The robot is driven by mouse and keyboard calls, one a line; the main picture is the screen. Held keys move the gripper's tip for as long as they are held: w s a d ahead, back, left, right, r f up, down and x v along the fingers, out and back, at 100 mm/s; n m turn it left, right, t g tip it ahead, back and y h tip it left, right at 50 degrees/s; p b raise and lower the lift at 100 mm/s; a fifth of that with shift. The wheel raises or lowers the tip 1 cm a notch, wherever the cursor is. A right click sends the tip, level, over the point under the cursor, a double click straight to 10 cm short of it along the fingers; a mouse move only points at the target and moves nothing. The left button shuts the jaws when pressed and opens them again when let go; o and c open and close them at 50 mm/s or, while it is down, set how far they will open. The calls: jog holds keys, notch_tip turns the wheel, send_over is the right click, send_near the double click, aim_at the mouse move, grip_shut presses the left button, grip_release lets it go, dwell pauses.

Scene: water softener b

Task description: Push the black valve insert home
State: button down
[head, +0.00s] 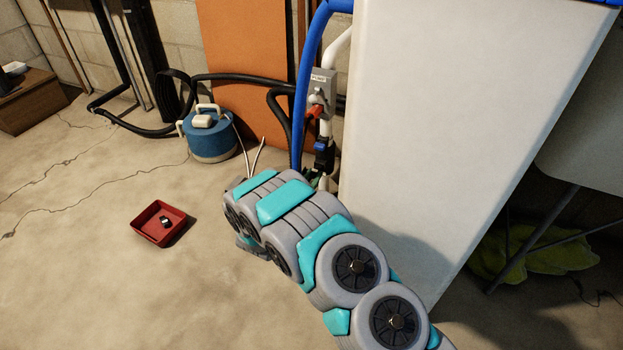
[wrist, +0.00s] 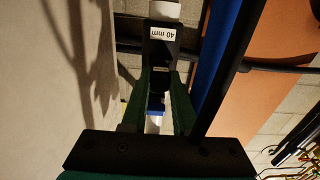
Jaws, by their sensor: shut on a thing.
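The black valve insert (wrist: 162,78) lies between the green fingers of my gripper (wrist: 163,80) in the wrist view, and the gripper is shut on it. A blue piece and a white piece show between the fingers. In the head view, a black fitting with blue on it (head: 324,157) sits on the white pipe (head: 325,128) left of the white cabinet. My arm covers most of my gripper there. How deep the insert sits cannot be told.
The white cabinet (head: 440,110) stands close on the right. A blue hose (head: 303,90) and an orange-red valve handle (head: 315,110) are close by. A red tray (head: 146,234) with a small black-and-white item lies on the floor left, near a blue canister (head: 210,138).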

jog(key=shift+x, duration=0.8)
jog(key=c, duration=0.6)
grip_release()
jog(key=v, duration=0.8)
jog(key=shift+p, duration=0.3)
